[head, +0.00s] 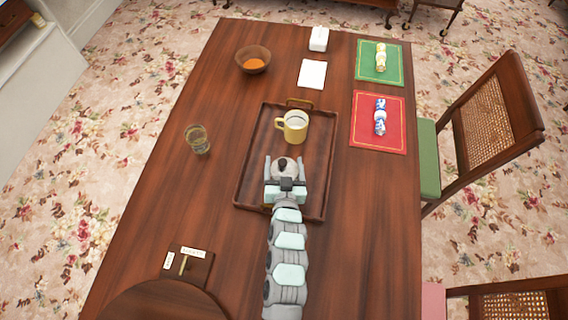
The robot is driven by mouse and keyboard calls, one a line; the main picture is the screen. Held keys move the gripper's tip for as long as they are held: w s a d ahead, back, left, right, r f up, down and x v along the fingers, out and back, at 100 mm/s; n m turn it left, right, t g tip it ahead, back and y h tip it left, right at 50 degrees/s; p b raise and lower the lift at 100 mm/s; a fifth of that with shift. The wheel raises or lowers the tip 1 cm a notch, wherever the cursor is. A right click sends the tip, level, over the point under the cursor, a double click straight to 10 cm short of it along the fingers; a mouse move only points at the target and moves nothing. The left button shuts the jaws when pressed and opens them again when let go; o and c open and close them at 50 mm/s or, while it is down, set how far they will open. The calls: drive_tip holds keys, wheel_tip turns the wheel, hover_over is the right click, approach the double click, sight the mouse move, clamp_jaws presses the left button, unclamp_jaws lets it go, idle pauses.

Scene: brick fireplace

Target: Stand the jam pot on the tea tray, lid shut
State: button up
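The jam pot (289,174) is a pale, round pot with a dark knob on top. It is upright, over the near part of the tea tray, and its lid looks seated. My gripper (285,163) reaches in from the near side with one finger on each side of the pot. I cannot tell whether the fingers press on it, or whether its base rests on the tray. The tea tray (318,185) is dark brown wood with a raised rim and brass handles. A yellow mug (292,127) with a pale drink stands on its far part.
A glass (197,139) stands left of the tray, and a wooden bowl (253,60) with orange contents farther back. White items (312,73) lie behind the tray. Red (378,140) and green (380,74) mats with figured pieces lie right. A round dark board (163,302) is near left.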

drive_tip(key=shift+w+r, duration=0.1)
drive_tip(key=shift+r, duration=0.05)
drive_tip(key=o, duration=2)
drive_tip(key=shift+s+r, duration=0.15)
drive_tip(key=shift+s, duration=0.3)
drive_tip(key=p+v, duration=0.1)
drive_tip(key=v, duration=1)
drive_tip(key=shift+s, duration=0.1)
